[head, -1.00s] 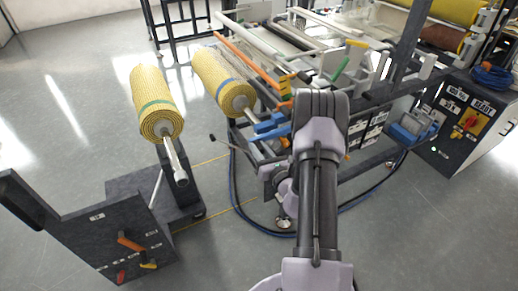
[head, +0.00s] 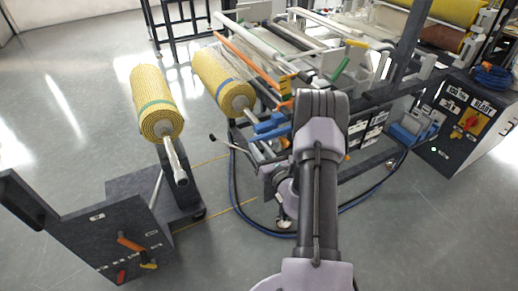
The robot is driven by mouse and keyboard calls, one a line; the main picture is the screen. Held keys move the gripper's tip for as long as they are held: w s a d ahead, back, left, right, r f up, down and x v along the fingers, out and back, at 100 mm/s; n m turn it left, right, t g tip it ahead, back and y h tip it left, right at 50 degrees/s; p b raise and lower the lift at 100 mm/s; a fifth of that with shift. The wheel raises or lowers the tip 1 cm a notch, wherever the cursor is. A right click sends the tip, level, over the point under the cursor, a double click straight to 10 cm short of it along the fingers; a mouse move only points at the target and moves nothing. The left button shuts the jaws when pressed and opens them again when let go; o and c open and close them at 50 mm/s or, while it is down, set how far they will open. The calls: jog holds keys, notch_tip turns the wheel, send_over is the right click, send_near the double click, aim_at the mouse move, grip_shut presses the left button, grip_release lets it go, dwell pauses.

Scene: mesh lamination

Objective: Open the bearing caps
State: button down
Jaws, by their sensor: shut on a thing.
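Two yellow mesh rolls are on shafts at the left: the nearer roll (head: 157,108) has a green band, and the other roll (head: 222,80) has a blue band. The near roll's bare metal shaft (head: 175,160) sticks out toward me over a dark stand. Blue clamp-like parts (head: 268,131), possibly bearing caps, sit on the machine just left of my elbow. Whether they are open or closed is not clear. My arm reaches up the middle and folds back; my wrist shows left of it, low beside the machine. My gripper's fingers are hidden, and so is anything between them.
A dark control panel (head: 112,232) with orange and red handles stands at the lower left. A lever with a dark knob (head: 212,138) juts from the machine. Blue hoses (head: 352,203) loop on the floor. A control box (head: 468,122) stands right. Floor at lower right is clear.

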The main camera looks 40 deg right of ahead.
dwell(0.5)
jog(key=shift+r+m+p, duration=0.3)
jog(key=shift+r+p, duration=0.4)
jog(key=shift+p, duration=0.05)
jog(key=s+d+r+m+p, duration=0.1)
jog(key=d+r+m+p, duration=0.3)
jog(key=r+p, duration=0.4)
jog(key=s+d+r+m+p, duration=0.1)
jog(key=d+r+m+p, duration=0.3)
jog(key=r+m+p, duration=0.3)
jog(key=shift+d+r+p, duration=0.25)
jog(key=shift+r+p, duration=0.15)
jog(key=shift+p, duration=0.8)
jog(key=c, duration=1.2)
grip_release()
jog(key=shift+f, duration=0.1)
